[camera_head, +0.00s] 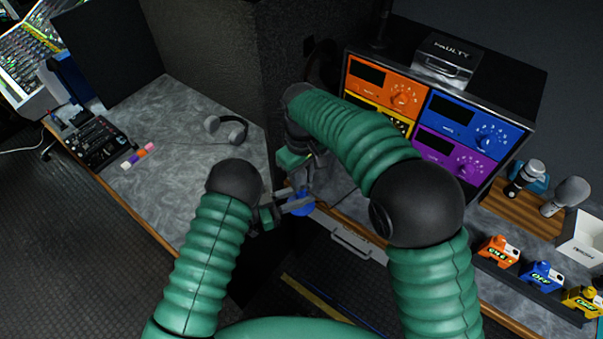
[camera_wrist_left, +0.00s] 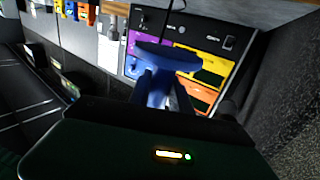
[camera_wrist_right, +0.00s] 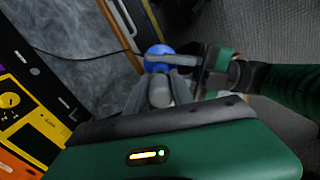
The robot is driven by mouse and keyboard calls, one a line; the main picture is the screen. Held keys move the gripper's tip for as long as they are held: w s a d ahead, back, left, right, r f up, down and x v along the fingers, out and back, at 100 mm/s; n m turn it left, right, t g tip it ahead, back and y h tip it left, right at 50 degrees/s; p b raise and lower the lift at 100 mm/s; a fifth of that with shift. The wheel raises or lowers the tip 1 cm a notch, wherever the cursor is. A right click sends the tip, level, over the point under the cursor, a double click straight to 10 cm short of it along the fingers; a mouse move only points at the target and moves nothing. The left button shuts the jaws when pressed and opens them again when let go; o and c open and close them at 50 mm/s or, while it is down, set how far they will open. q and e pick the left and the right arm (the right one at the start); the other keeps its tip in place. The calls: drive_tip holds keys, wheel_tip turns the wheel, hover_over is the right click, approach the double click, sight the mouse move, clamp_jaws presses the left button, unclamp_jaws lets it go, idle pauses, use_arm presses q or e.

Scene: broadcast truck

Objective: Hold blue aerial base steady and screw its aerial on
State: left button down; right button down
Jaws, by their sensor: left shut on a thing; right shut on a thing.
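The blue aerial base (camera_head: 302,206) is held above the floor in front of the desk edge. My left gripper (camera_head: 290,204) is shut on it from the left. In the left wrist view the base (camera_wrist_left: 155,88) shows a broad blue disc end. In the right wrist view its round blue face (camera_wrist_right: 158,54) lies behind the left fingers (camera_wrist_right: 176,61). My right gripper (camera_head: 301,184) is shut just above the base, its fingers (camera_wrist_right: 157,94) pointing at it. The aerial is not clearly visible; the right fingers hide what they hold. I cannot tell whether the parts touch.
A rack with orange, yellow, blue and purple panels (camera_head: 440,115) stands behind right, with a FAULTY box (camera_head: 443,59) on top. Microphones (camera_head: 567,195) and coloured packs (camera_head: 541,275) sit at right. Headphones (camera_head: 226,129) lie on the left grey desk (camera_head: 180,175).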

drive_tip(key=shift+f, duration=0.6)
idle(0.5)
drive_tip(key=m, duration=0.6)
drive_tip(key=shift+s+a+m, duration=0.1)
drive_tip(key=shift+a+m, duration=0.05)
drive_tip(key=shift+m, duration=0.15)
drive_tip(key=c, duration=1.1)
unclamp_jaws()
drive_tip(key=shift+r, duration=2.3)
